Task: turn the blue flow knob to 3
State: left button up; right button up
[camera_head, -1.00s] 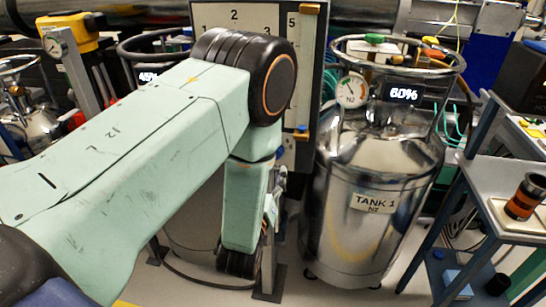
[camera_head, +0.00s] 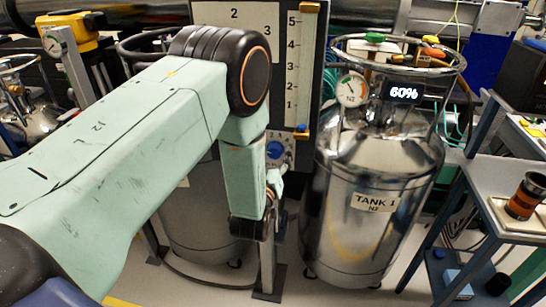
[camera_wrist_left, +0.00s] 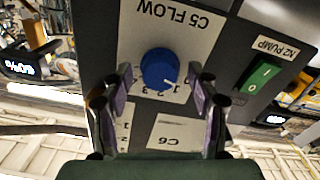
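The blue flow knob (camera_head: 275,150) shows in the head view on a light plate right of my left forearm. In the left wrist view the knob (camera_wrist_left: 158,68) sits on a white plate marked C5 FLOW, upside down there. A white mark is at its lower right edge; the numbers beside it are too small and partly covered to tell which it points at. My left gripper (camera_wrist_left: 160,82) is open, its fingers on either side of the knob with gaps visible. In the head view the gripper (camera_head: 273,187) is below the knob. My right gripper is not in view.
A green N2 PUMP switch (camera_wrist_left: 262,75) is right of the knob in the wrist view. A steel TANK 1 (camera_head: 370,200) stands close on the right in the head view. A blue cart (camera_head: 500,160) is farther right. A scale board (camera_head: 300,70) rises above the knob.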

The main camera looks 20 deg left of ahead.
pick_arm(q)
jog(key=c, duration=1.1)
jog(key=shift+o, duration=0.2)
jog(key=m, duration=0.8)
jog(key=shift+m, duration=0.4)
jog(key=m, duration=0.4)
jog(key=shift+p, duration=0.35)
jog(key=shift+m, duration=2.4)
